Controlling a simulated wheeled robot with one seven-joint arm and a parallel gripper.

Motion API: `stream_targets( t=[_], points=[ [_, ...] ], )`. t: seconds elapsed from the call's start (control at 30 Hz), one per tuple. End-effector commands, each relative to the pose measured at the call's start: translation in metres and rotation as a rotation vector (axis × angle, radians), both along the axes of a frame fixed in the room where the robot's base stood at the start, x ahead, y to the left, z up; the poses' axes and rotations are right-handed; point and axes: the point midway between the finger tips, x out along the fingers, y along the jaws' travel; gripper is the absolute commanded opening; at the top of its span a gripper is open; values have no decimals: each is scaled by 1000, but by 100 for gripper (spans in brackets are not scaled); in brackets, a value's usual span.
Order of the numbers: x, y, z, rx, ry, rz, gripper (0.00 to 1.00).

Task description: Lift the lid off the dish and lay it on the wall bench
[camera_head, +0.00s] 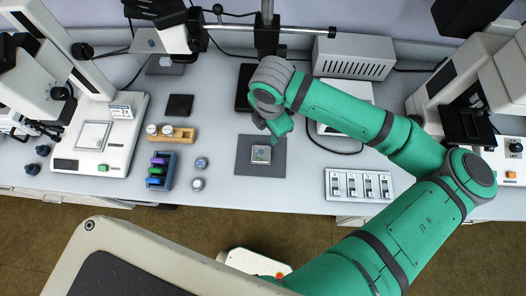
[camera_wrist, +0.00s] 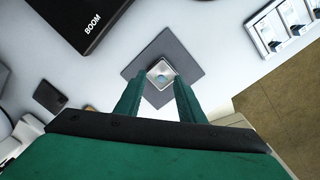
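A small, square, pale dish (camera_head: 261,155) sits on a dark grey mat (camera_head: 246,167) on the wall bench (camera_head: 225,190). The lid cannot be told apart from the dish at this size. My gripper (camera_head: 277,131) is above the back edge of the mat, close to the dish. In the wrist view my gripper (camera_wrist: 159,84) has its two green fingers apart, with the dish just beyond and between their tips. Nothing is held.
A tray of slides (camera_head: 358,186) lies to the right of the mat. Two small round jars (camera_head: 201,163), a purple-green rack (camera_head: 160,171) and a wooden holder (camera_head: 171,134) stand to the left. Microscopes flank the bench. Bare bench lies between the mat and slide tray.

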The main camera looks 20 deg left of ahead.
Motion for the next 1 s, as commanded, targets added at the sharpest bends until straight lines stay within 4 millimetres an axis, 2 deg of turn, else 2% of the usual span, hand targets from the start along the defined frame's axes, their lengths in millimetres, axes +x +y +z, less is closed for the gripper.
stream_targets(
  t=[0.1, 0.2, 0.5, 0.77, 1.0],
  points=[
    [-16, 5, 9, -27, 54, 75, 35],
    [-22, 7, 6, -37, 74, 101, 35],
    [-22, 6, -35, -37, 77, 99, 35],
    [-23, 9, -53, -36, 76, 99, 35],
    [-23, 14, -85, -36, 76, 98, 35]
  ],
)
